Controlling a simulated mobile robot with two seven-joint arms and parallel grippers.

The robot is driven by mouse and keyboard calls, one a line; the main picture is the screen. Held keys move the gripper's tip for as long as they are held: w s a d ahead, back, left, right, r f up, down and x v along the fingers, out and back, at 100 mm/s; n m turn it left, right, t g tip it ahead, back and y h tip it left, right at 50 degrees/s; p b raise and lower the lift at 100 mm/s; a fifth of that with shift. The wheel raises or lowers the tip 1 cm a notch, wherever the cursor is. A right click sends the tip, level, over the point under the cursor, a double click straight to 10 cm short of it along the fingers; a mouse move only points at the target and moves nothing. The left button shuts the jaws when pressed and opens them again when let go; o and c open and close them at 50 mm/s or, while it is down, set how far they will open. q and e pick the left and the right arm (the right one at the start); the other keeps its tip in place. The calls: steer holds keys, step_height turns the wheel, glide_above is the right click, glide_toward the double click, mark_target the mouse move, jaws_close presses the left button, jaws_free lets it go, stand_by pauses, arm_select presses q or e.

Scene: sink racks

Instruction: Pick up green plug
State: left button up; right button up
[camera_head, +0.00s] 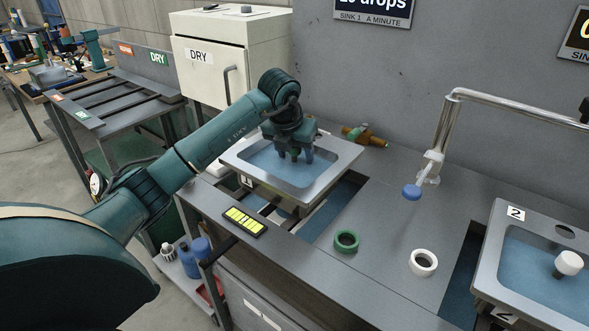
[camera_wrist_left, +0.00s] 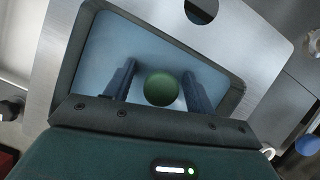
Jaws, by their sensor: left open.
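The green plug (camera_wrist_left: 161,88) shows as a round dark green knob in the left wrist view, over the blue basin of sink 1 (camera_wrist_left: 85,45). It lies between the two fingers of my left gripper (camera_wrist_left: 158,68), with a gap on each side. In the head view my left gripper (camera_head: 295,155) points down over the basin of sink 1 (camera_head: 335,170). The fingers are open and hold nothing. The plug cannot be made out there, behind the gripper. My right gripper is not in view.
A green ring (camera_head: 346,241) and a white ring (camera_head: 423,262) lie on the counter. Sink 2 (camera_head: 488,262) holds a white plug (camera_head: 567,264). A yellow display (camera_head: 244,222) is at the front edge.

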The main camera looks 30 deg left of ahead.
arm_select(q)
steer(key=shift+w+f, duration=0.15)
steer(key=shift+f, duration=0.35)
steer(key=c, duration=1)
